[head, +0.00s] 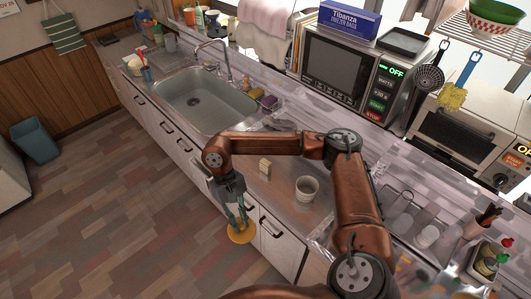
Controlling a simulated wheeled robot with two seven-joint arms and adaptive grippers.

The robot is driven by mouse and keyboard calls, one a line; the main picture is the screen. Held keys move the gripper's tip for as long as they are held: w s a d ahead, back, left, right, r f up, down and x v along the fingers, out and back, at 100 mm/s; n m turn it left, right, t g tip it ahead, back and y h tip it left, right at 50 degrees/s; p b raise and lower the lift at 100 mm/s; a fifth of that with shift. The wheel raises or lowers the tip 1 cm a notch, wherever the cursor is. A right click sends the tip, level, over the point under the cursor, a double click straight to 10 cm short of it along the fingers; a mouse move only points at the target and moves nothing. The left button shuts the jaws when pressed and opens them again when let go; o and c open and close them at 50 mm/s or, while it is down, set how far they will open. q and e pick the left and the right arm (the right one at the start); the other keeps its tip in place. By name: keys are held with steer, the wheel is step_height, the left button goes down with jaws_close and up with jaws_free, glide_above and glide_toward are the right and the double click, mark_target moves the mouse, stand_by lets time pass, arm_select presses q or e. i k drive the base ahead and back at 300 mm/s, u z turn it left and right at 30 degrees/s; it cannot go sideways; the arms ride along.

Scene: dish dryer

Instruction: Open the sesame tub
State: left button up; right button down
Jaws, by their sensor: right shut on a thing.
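A small pale tub (307,189) stands upright on the counter, to the right of my right gripper. Its top looks uncovered, with a rim around a darker inside; any label is too small to read. My right gripper (238,216) points down in front of the counter's front edge, apart from the tub. It is shut on a flat round yellow lid (241,234), which hangs in front of the drawer fronts. The gripper's fingers partly cover the lid. My left gripper is not in view.
A small cream block (265,168) stands on the counter left of the tub. The sink (207,103) lies farther left, and the microwave (338,68) stands behind. A dish rack (415,218) with dishes is at right.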

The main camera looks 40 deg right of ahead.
mark_target(306, 188)
steer(key=z, duration=0.05)
steer(key=i, duration=0.7)
steer(key=z, duration=1)
steer(key=i, duration=0.6)
steer(key=z, duration=0.6)
